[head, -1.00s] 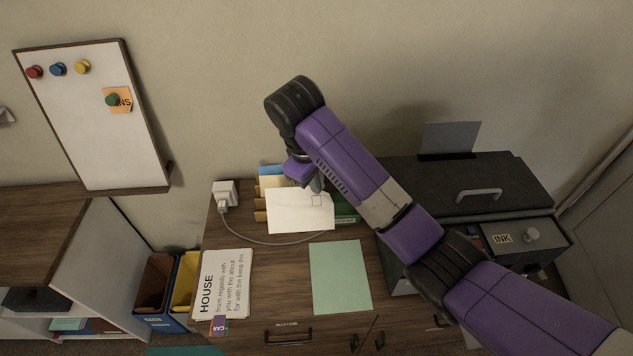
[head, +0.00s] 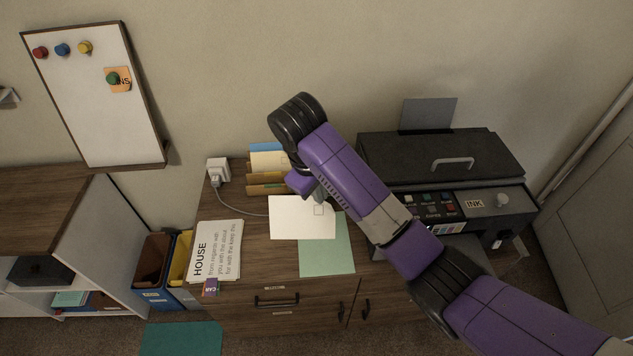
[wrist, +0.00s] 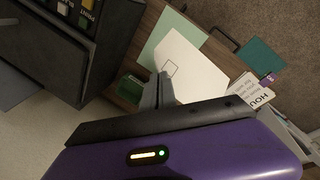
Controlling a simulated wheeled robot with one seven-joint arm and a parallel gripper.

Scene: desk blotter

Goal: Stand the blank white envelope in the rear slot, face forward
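The blank white envelope (head: 295,222) hangs in the air in front of the slotted wooden rack, with a small outlined square near its right end. My gripper (head: 319,193) is shut on its upper edge; the fingertips are partly hidden by my arm in the head view. The wrist view shows the fingers (wrist: 160,90) meeting the edge of the envelope (wrist: 195,68). The rack (head: 258,190) stands against the wall, with a blue and a cream piece (head: 268,161) upright at its back. My arm hides its right part, so I cannot tell how its rear slot stands.
A pale green sheet (head: 328,258) lies on the desk, partly under the envelope in view. A printed HOUSE stack (head: 215,250) lies left. A white plug with a cord (head: 217,171) is beside the rack. A dark printer (head: 440,160) stands right.

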